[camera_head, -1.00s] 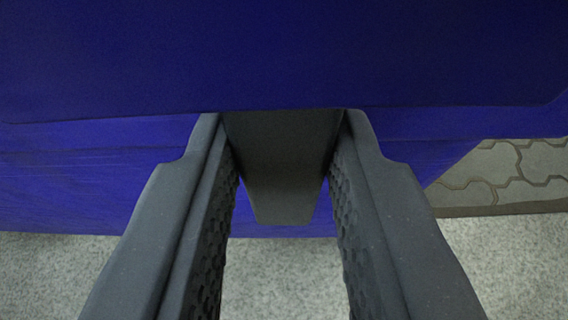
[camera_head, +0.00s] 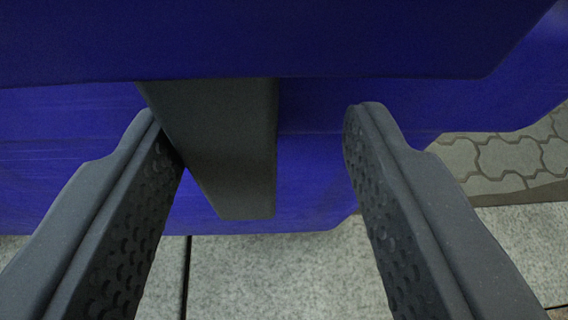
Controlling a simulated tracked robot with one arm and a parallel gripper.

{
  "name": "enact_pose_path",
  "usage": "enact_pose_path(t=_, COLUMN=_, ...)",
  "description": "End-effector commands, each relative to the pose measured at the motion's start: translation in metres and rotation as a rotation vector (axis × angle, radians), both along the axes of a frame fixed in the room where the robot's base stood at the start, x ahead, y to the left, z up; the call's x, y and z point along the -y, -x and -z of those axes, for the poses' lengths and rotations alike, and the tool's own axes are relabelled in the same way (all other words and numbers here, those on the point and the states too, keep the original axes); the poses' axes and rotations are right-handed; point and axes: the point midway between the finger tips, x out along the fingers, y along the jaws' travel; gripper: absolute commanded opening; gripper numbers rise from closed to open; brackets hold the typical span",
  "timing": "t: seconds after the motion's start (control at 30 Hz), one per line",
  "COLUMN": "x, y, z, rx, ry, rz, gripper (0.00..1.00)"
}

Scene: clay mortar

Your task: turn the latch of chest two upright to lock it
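A dark grey latch (camera_head: 228,150) hangs from the front of a blue chest (camera_head: 300,40) in the head view, left of the picture's middle. It looks like a flat tapered piece pointing down toward the lower edge. I cannot tell a number on the chest. My gripper (camera_head: 255,122) is open, with its two fingers on either side of the latch. The left fingertip is close to or touching the latch's left edge. A clear gap lies between the latch and the right finger.
Pale speckled stone slabs (camera_head: 280,270) with a dark joint lie below the chest. Interlocking grey paving (camera_head: 510,155) shows past the chest's right side. The chest's blue wall fills the upper part of the view.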

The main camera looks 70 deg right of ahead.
Motion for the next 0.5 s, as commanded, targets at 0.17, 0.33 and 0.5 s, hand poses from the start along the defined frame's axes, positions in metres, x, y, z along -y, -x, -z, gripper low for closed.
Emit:
enact_pose_path(t=0.17, x=-0.003, y=-0.002, z=-0.002, rx=0.003, ry=0.001, rz=-0.005, gripper=0.45)
enact_pose_path(t=0.33, x=-0.015, y=0.001, z=-0.008, rx=0.003, ry=0.002, rz=-0.007, gripper=0.45)
enact_pose_path(t=0.5, x=-0.038, y=0.01, z=-0.019, rx=0.002, ry=-0.002, rz=-0.008, gripper=0.45)
